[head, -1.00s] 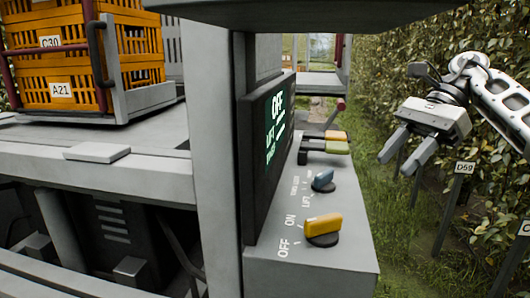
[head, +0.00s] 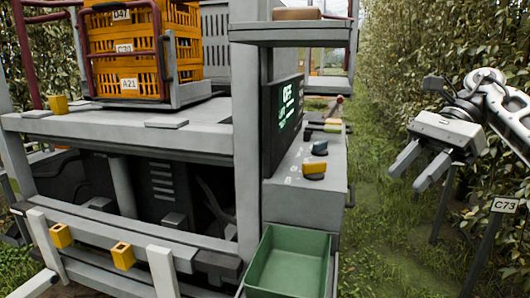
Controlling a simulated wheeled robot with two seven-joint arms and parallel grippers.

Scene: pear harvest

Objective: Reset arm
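My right gripper (head: 411,176) hangs at the right of the head view, over the grass lane beside the hedge. Its two fingers stand apart with nothing between them. It is right of the control panel (head: 337,188) and apart from it. The dark screen (head: 285,118) reads OFF at the top. My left gripper is not in view.
Orange crates (head: 125,60) stand on the grey platform (head: 200,112) at the left. An open, empty green tray (head: 290,265) sits below the panel. Leafy trees and a C73 sign (head: 504,205) border the grass lane at right.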

